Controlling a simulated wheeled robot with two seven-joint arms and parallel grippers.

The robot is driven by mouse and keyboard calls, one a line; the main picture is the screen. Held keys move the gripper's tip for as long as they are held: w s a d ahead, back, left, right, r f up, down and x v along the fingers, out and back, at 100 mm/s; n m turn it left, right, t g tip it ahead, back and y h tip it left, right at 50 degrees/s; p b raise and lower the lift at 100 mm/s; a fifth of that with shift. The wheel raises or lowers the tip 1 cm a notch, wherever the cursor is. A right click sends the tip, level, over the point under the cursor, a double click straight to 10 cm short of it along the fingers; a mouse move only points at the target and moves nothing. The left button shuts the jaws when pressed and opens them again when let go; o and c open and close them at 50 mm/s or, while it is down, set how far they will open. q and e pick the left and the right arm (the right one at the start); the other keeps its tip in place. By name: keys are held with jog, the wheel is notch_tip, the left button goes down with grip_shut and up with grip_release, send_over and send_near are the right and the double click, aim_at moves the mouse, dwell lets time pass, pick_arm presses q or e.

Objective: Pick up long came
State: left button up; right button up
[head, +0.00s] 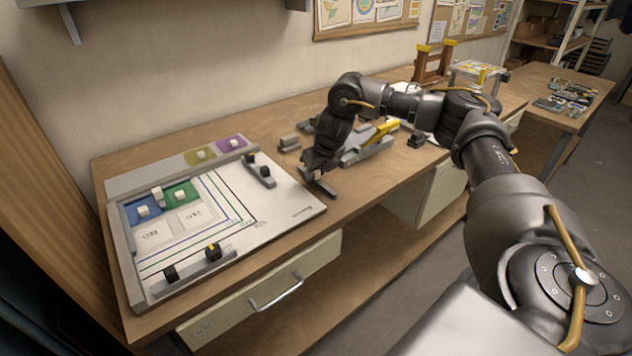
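My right arm comes in from the right and reaches over the bench. My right gripper (318,180) points down at the right edge of the white board (290,208). A dark, narrow piece shows at its fingertips; I cannot tell whether it is a finger or a came, or whether the gripper is open or shut. No strip can be named the long came with certainty. A long grey bar with two black knobs (194,274) lies along the board's front edge, and a shorter one (260,172) lies near its right back. My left gripper is not in view.
Blue (134,217) and green (174,189) squares with white knobs lie on the board. Olive and purple squares sit on its back strip. Small grey blocks (289,142) and a grey-yellow tool (368,146) stand close around the gripper. The wall is behind.

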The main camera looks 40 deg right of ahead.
grip_shut()
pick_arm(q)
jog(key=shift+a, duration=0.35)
